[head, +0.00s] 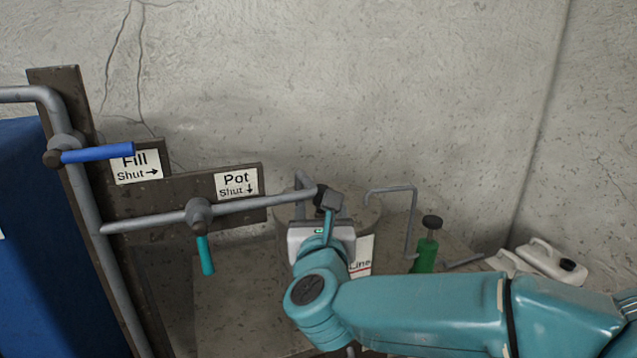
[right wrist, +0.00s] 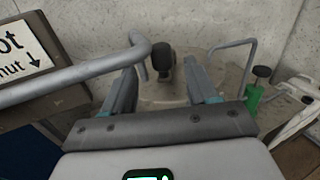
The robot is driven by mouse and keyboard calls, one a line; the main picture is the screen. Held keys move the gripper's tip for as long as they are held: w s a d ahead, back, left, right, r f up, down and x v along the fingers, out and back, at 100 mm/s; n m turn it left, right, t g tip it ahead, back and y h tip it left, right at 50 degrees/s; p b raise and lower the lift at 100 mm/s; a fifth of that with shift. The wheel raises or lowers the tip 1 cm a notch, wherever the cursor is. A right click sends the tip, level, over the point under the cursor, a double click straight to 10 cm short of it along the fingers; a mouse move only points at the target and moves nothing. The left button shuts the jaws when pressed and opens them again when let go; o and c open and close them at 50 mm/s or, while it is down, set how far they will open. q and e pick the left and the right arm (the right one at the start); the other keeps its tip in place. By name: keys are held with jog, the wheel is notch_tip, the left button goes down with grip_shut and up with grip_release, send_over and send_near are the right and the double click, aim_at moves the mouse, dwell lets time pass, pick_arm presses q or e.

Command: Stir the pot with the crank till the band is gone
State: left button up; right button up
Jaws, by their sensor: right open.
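The pot (head: 374,213) is a round grey vessel, mostly hidden behind my right gripper (head: 326,203). Its rim and inside show in the right wrist view (right wrist: 228,76). A dark upright knob (right wrist: 163,62), which looks like the crank's grip, stands over the pot in the right wrist view, between the lines of my two fingers. My right gripper (right wrist: 163,80) is open there, and I cannot tell whether a finger touches the knob. A white card reading "Line" (head: 361,262) is at the pot's front. I cannot make out a band. My left gripper is not in view.
A pipe with a blue Fill handle (head: 97,153) and a teal Pot handle (head: 205,256) runs at the left; its spout reaches over the pot. A bent grey rod (head: 411,220), a green bottle (head: 425,256) and a white jug (head: 553,262) are right. A concrete wall is behind.

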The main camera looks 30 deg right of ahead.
aim_at(320, 193)
jog(key=p+x, duration=0.2)
jog(key=x, duration=0.5)
jog(key=shift+d+r, duration=0.1)
jog(key=shift+d, duration=0.05)
jog(key=shift+w+d, duration=0.1)
jog(key=shift+w, duration=0.25)
jog(key=shift+w+d, duration=0.25)
jog(key=shift+d, duration=0.05)
